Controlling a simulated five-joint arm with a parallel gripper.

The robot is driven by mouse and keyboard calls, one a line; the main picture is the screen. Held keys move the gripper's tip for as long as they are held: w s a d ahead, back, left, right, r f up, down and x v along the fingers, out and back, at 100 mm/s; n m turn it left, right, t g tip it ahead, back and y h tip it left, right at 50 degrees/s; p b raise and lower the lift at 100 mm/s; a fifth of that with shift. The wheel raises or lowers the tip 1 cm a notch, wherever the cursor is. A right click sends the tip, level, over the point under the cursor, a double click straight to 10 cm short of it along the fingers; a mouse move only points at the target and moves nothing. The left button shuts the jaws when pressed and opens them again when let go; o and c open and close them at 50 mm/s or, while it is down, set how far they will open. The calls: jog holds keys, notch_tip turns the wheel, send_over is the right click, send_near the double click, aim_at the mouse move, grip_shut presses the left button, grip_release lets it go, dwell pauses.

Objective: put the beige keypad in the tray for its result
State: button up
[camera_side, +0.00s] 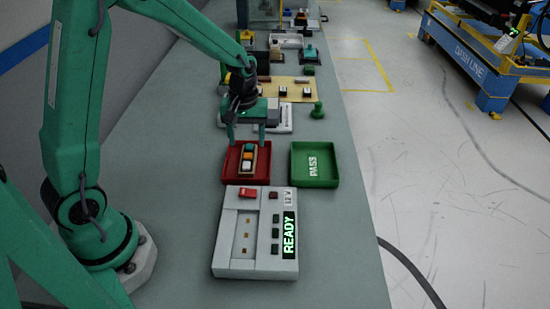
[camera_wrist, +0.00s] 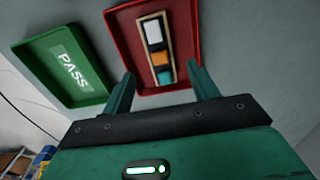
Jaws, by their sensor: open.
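The beige keypad (camera_side: 249,158) lies in the red tray (camera_side: 231,172), its white, orange and teal keys facing up. It also shows in the wrist view (camera_wrist: 157,47), lying within the red tray (camera_wrist: 121,31). The green tray marked PASS (camera_side: 330,174) is empty and stands to the right of the red tray in the side view; it shows at left in the wrist view (camera_wrist: 33,66). My gripper (camera_wrist: 160,80) is open, its two fingers apart near the keypad's teal end and not touching it. In the side view my gripper (camera_side: 249,140) is above the back of the red tray.
A pale tester (camera_side: 228,258) with a READY display (camera_side: 289,235) and an empty slot stands in front of the trays. Behind my gripper, the bench holds several parts and fixtures, with a green knob (camera_side: 318,110) at right. The bench's right front is clear.

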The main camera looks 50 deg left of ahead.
notch_tip(320, 180, up, 7)
dwell(0.4)
jog(key=shift+s+r, duration=0.1)
jog(key=shift+r, duration=0.05)
dwell(0.4)
jog(key=s+d+r+m+t, duration=0.2)
jog(key=s+r+m, duration=0.2)
jog(key=s, duration=0.5)
jog(key=s+d+r+m+t, duration=0.2)
jog(key=s+r+m, duration=0.3)
jog(key=s, duration=0.4)
jog(key=shift+r+t, duration=0.45)
jog(key=shift+t, duration=0.35)
